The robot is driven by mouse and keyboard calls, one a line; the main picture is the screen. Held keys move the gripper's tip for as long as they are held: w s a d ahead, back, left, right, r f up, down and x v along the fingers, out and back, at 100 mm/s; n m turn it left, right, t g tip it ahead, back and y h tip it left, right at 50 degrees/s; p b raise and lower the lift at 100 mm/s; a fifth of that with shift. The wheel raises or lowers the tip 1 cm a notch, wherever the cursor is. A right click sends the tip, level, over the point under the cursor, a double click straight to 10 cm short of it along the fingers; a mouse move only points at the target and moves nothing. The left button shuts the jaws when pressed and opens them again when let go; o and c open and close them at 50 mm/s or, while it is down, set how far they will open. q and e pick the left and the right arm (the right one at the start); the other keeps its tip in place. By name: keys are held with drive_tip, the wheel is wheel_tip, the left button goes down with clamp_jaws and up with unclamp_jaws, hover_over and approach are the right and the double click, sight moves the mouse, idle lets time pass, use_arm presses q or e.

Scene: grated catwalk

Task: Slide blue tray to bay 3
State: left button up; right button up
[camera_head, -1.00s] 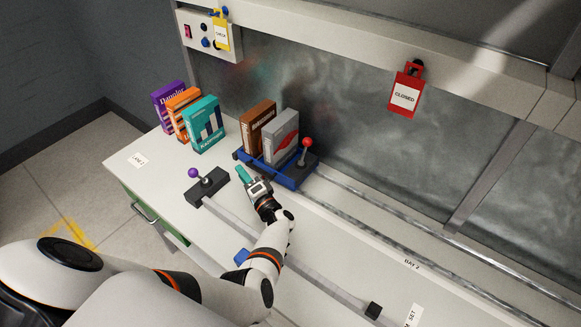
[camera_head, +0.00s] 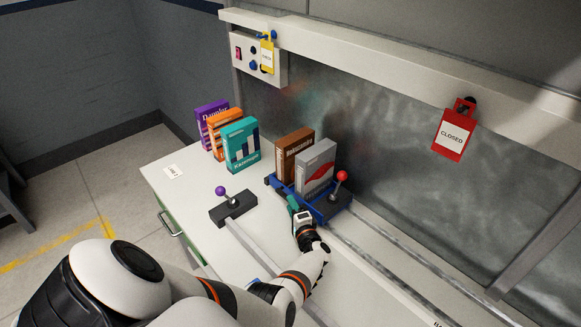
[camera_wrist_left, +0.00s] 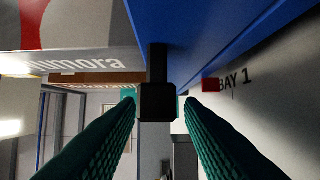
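The blue tray (camera_head: 322,212) sits at the start of the rails along the back of the bench, holding a brown box (camera_head: 294,153) and a grey box (camera_head: 316,168). My left gripper (camera_head: 293,205) is at the tray's near side. In the left wrist view, the tray's blue side (camera_wrist_left: 215,35) is overhead, with a black handle (camera_wrist_left: 158,103) hanging from it. The teal fingers of my left gripper (camera_wrist_left: 160,108) are apart on either side of this handle, with gaps visible. A "BAY 1" label (camera_wrist_left: 235,80) shows beside it. Bay 3 and my right gripper are out of view.
A black block with a red-knobbed lever (camera_head: 338,190) is at the tray's right end. A purple-knobbed lever (camera_head: 232,205) stands left of my gripper. Purple, orange and teal boxes (camera_head: 240,146) stand behind. A red "CLOSED" tag (camera_head: 454,130) hangs above the rails (camera_head: 410,262), which look clear.

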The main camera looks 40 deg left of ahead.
use_arm(q)
drive_tip(key=shift+x, duration=0.95)
clamp_jaws()
